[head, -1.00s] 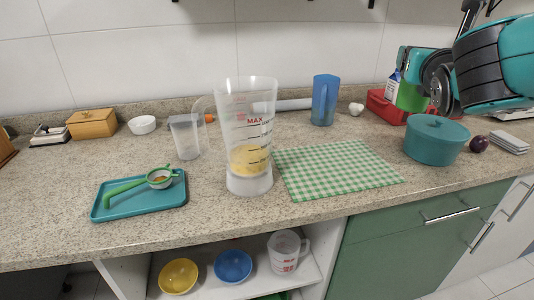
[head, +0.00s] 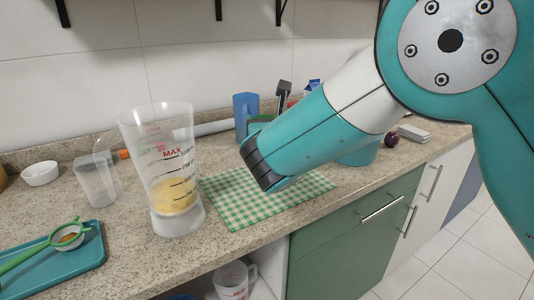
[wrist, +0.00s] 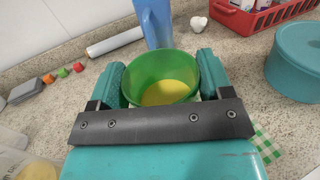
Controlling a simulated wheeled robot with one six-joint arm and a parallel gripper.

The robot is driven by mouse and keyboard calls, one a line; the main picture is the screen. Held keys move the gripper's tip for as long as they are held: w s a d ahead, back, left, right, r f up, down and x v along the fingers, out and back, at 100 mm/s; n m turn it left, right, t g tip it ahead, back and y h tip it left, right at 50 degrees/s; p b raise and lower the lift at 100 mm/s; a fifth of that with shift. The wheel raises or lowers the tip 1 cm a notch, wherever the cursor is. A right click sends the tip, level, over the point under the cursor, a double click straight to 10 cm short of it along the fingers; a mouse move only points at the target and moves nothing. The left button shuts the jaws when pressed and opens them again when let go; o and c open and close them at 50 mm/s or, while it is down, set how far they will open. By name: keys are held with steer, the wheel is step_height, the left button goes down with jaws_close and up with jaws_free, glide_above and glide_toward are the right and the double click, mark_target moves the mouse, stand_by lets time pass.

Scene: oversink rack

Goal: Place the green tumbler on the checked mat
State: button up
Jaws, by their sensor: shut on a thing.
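The green tumbler (wrist: 165,68) is in the wrist view, open end towards the camera, with something yellow inside. My gripper (wrist: 163,82) is shut on it, one teal finger on each side. In the head view my arm hides most of the gripper and tumbler; a sliver of green shows behind the arm. The green-and-white checked mat (head: 240,202) lies on the counter, its right part behind my arm. A corner of the mat (wrist: 263,146) shows at the lower right in the wrist view. I cannot tell the tumbler's height above the counter.
A blue pitcher (wrist: 154,22) stands just beyond the tumbler. A tall clear measuring jug (head: 165,180) stands by the mat's left edge. A teal pot (wrist: 297,62) and red crate (wrist: 245,20) are to the right. The visible left part of the mat is bare.

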steer(key=shift+f+b, duration=0.45)
steer(key=shift+f, duration=2.85)
steer(key=shift+f, duration=0.2)
steer(key=o, duration=0.9)
steer(key=shift+r, duration=0.2)
